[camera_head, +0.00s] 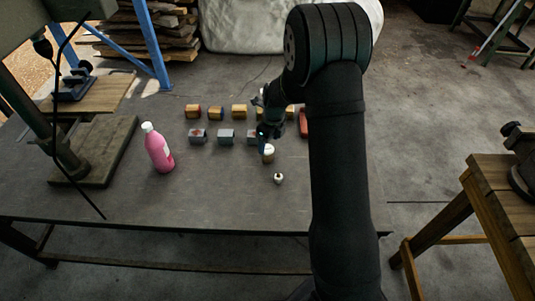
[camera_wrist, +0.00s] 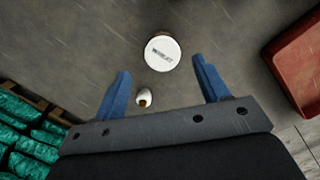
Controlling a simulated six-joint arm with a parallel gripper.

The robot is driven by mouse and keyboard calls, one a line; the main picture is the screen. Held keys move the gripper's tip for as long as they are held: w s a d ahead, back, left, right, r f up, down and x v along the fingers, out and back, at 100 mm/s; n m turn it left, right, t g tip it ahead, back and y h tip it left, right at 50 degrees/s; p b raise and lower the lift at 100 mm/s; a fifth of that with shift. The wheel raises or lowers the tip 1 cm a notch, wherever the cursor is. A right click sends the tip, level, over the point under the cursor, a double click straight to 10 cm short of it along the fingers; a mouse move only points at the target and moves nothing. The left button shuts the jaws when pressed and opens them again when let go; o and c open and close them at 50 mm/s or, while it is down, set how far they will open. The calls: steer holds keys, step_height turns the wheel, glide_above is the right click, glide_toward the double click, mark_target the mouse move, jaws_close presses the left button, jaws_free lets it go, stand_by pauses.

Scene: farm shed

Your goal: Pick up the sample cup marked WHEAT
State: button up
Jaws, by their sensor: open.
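The sample cup (camera_wrist: 162,53) shows from above in the wrist view as a round white lid with the dark word WHEAT. In the head view the cup (camera_head: 268,156) stands upright on the dark table, tan-sided with a pale top. My gripper (camera_wrist: 161,67) is open, with its two blue fingers apart. In the wrist view the lid lies just beyond and between the fingertip lines. In the head view my gripper (camera_head: 265,137) hangs close above the cup, partly hidden by my arm. I cannot tell the exact height gap.
A small white item with a brown centre (camera_wrist: 144,98) stands close to the cup, and also shows in the head view (camera_head: 278,179). A red container (camera_wrist: 300,62) is on the right. Several small blocks (camera_head: 226,136) stand behind, and a pink bottle (camera_head: 159,150) stands left. The front table is clear.

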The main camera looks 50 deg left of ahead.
mark_target(268, 149)
steer(key=shift+a+f, duration=0.2)
steer(key=shift+f, duration=1.1)
steer(key=shift+a+f, duration=0.25)
steer(key=shift+f, duration=1)
steer(key=shift+a+f, duration=0.2)
steer(key=shift+f, duration=1.1)
steer(key=c, duration=1.1)
